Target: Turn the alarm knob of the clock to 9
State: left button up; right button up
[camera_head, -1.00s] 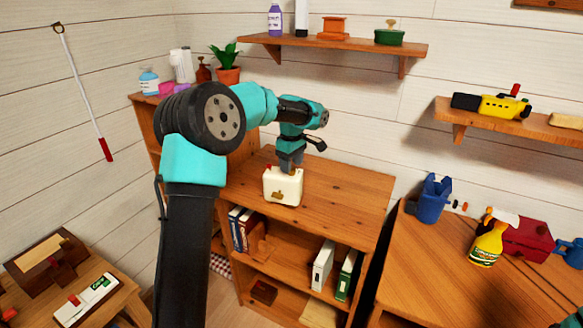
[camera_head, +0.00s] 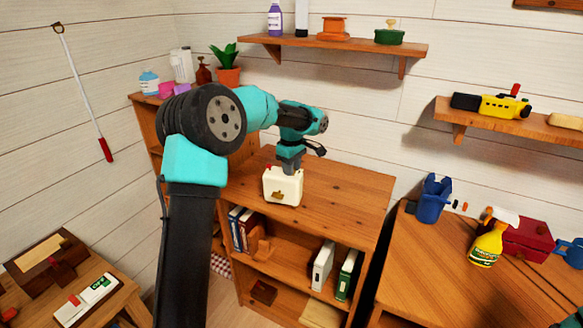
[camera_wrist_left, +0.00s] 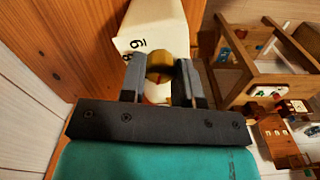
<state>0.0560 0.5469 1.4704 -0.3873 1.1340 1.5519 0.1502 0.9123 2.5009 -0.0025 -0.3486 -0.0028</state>
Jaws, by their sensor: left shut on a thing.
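The cream-white clock (camera_head: 283,187) stands upright on the wooden cabinet top (camera_head: 335,190). It has a small red part at its upper left and a brown mark on its front in the head view. My left gripper (camera_head: 291,168) points down onto the top of the clock. In the left wrist view the clock (camera_wrist_left: 152,20) lies past the fingers, with dark numerals on its pale face. The left gripper (camera_wrist_left: 160,78) is shut on a brass-coloured knob (camera_wrist_left: 160,60) beside those numerals. The fingers hide part of the knob, and its exact setting cannot be read.
The cabinet top right of the clock is clear. A wall shelf (camera_head: 345,46) hangs behind the arm. A plant (camera_head: 227,64) and bottles stand at the back left. A desk (camera_head: 440,265) with a spray bottle (camera_head: 489,243) is at right.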

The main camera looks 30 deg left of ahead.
pick_arm(q)
jog(key=shift+m, duration=0.3)
jog(key=m, duration=0.6)
jog(key=shift+m, duration=0.4)
jog(key=m, duration=0.3)
jog(key=shift+m, duration=0.3)
jog(key=m, duration=0.3)
jog(key=shift+m, duration=0.3)
jog(key=m, duration=1.2)
